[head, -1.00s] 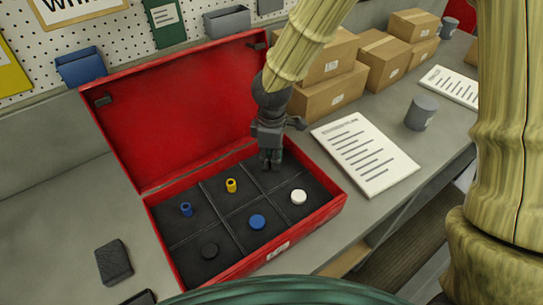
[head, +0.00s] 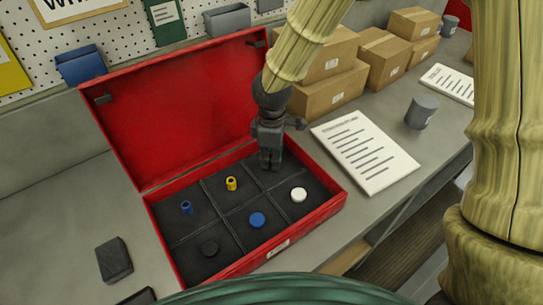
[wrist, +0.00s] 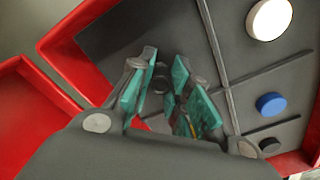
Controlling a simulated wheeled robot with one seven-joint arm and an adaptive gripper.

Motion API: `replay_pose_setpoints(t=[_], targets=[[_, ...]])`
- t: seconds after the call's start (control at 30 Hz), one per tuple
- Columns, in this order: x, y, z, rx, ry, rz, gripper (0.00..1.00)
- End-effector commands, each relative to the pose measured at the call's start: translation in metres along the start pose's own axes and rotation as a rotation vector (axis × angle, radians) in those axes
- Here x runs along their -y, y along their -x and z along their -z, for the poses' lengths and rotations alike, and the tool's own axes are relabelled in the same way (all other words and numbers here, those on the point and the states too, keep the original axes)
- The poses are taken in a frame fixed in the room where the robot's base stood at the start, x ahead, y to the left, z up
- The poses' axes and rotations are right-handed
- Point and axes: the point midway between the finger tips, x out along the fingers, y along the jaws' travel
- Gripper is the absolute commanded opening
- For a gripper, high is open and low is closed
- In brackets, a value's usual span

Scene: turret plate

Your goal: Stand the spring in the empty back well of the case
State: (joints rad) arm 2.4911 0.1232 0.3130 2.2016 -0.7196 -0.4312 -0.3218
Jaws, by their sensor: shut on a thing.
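The open red case (head: 333,207) lies on the bench with its lid up against the back. Its dark inside is split into two rows of wells. My gripper (head: 270,165) points down into the back right well, the one back well with no other part showing in it. In the wrist view my gripper (wrist: 165,88) is shut on a small dark round thing, which looks like the spring (wrist: 161,77). It is mostly hidden by the fingers. I cannot tell whether its lower end touches the well floor.
The other back wells hold a blue cylinder (head: 186,207) and a yellow one (head: 231,184). The front wells hold black (head: 209,248), blue (head: 257,220) and white (head: 299,195) discs. The raised lid (head: 180,115) stands close behind my gripper. Cardboard boxes (head: 330,92) and a paper (head: 365,153) lie right.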

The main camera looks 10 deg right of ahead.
Motion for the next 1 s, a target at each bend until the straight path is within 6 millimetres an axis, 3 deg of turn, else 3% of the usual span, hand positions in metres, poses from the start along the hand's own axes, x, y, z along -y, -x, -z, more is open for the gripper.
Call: replay_pose_setpoints(t=[0.77,0.8,0.9,1.0], targets=[[0.0,-0.0062,-0.0001,0.001,0.0,0.0,0.02],[0.0,-0.0062,-0.0001,0.0,0.0,0.0,0.22],[0.0,-0.0061,-0.0001,0.0,0.0,0.0,0.4],[0.0,-0.0061,-0.0001,0.0,0.0,0.0,0.44]])
